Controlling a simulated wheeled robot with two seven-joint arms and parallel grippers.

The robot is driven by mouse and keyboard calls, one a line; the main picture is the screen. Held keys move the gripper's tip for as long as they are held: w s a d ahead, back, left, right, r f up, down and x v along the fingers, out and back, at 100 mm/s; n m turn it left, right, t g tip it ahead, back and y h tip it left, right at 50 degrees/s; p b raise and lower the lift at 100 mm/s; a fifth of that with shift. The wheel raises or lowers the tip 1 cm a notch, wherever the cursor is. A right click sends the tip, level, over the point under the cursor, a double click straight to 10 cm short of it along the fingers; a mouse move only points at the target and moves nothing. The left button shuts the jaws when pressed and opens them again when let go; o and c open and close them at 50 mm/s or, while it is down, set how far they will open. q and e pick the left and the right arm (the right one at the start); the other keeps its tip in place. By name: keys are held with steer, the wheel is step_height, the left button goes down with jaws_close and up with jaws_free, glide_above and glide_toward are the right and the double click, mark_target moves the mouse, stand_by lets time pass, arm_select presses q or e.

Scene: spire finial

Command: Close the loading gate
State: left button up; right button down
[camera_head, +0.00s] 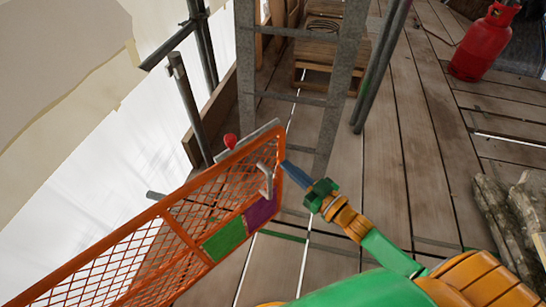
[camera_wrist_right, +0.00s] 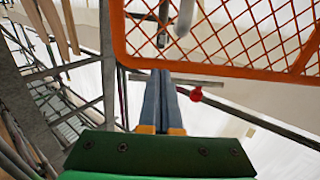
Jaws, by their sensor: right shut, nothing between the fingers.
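The loading gate (camera_head: 168,226) is an orange mesh frame running from the lower left to the middle of the head view. It carries a grey handle (camera_head: 266,181) and green and purple panels. A grey bar with a red knob (camera_head: 230,141) lies by its far top corner. My right gripper (camera_head: 284,165) is shut and empty, its blue fingertips at the gate's right end edge. In the wrist view the shut fingers (camera_wrist_right: 160,75) point at the gate's orange rail (camera_wrist_right: 200,69); I cannot tell whether they touch. My left gripper is not in view.
A grey ladder (camera_head: 246,75) stands beyond the gate's end. Scaffold tubes (camera_head: 190,105) rise at the left, before white sheeting. A red gas bottle (camera_head: 482,45) stands at the upper right, and logs (camera_head: 495,205) lie at the right. Plank floor (camera_head: 400,130) between is clear.

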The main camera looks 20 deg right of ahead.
mark_target(265, 148)
steer(key=b+x, duration=0.1)
steer(key=x, duration=0.5)
steer(key=shift+f, duration=0.1)
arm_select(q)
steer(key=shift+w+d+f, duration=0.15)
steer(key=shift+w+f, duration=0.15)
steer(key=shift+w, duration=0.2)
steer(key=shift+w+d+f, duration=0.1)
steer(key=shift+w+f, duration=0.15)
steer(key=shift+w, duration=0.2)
arm_select(e)
steer(key=shift+w+a, duration=0.15)
steer(key=shift+w, duration=0.2)
